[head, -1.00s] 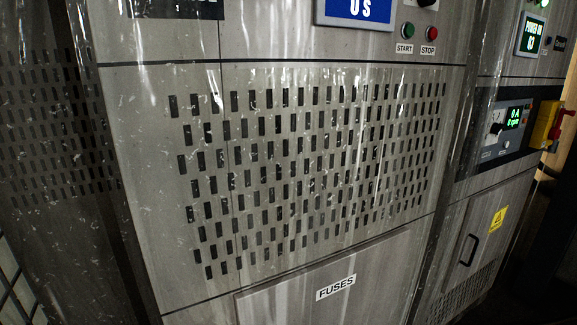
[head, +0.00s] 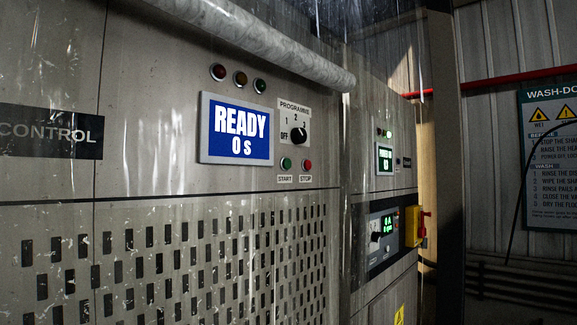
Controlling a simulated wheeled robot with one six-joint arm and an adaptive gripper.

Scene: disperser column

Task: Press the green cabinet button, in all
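The green button (head: 286,163) sits on the grey cabinet front above a START label, to the left of a red button (head: 307,165) above a STOP label. Above them is a black programme knob (head: 298,134) with OFF, 1, 2 and 3 marks. A blue display (head: 238,131) to the left reads READY 0 s. My gripper is not visible in the head view.
A thick grey pipe or tube (head: 265,42) crosses in front of the cabinet top. Three indicator lamps (head: 239,78) sit above the display. A second cabinet with a red and yellow switch (head: 414,226) stands to the right. A dark post (head: 450,170) and a wash-down sign (head: 550,150) are further right.

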